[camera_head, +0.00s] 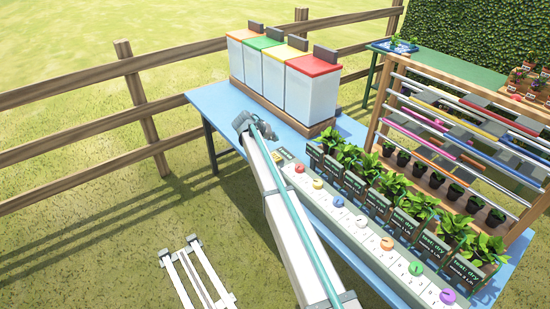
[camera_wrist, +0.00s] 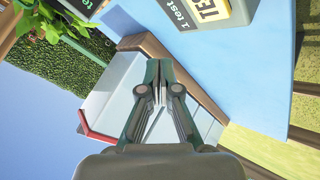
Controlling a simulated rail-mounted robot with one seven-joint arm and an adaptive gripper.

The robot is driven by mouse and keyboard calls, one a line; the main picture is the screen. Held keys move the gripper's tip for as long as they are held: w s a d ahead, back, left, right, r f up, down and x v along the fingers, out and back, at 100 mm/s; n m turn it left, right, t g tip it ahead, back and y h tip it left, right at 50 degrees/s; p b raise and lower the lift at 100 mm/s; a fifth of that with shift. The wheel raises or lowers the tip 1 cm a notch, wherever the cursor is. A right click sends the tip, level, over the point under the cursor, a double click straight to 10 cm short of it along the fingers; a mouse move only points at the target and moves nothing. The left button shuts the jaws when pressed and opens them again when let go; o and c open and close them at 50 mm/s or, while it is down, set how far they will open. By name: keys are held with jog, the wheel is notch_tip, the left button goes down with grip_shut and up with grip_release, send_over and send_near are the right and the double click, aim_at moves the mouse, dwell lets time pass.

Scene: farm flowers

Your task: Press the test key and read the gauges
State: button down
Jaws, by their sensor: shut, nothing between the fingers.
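The test key, a block with a yellow TEST label (camera_wrist: 208,10) and a dark strip reading "1 test", shows at the top of the wrist view, partly cut off. My gripper (camera_wrist: 158,78) is shut and empty, apart from the key in the wrist view. Dark signs (camera_head: 434,247) stand by the potted plants; the nearest reads "test: dry".
A pale strip with coloured knobs (camera_head: 388,243) and small numbers runs along the front of the blue table (camera_head: 215,97). Bins with coloured lids (camera_head: 313,66) stand on a wooden base at the back. A rack (camera_head: 440,115) with small pots stands to the right.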

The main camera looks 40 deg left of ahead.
jog(key=b, duration=0.1)
send_over(277, 155)
jog(key=s, duration=0.2)
notch_tip(277, 155, down, 6)
jog(key=shift+r, duration=0.15)
jog(key=shift+f+b, duration=0.55)
jog(key=shift+f, duration=0.05)
jog(key=shift+f, duration=0.15)
dwell(0.5)
jog(key=shift+f+b, duration=0.3)
jog(key=shift+b, duration=0.25)
jog(key=shift+f+b, duration=0.4)
jog(key=shift+f, duration=0.1)
dwell(0.6)
jog(key=shift+r, duration=0.95)
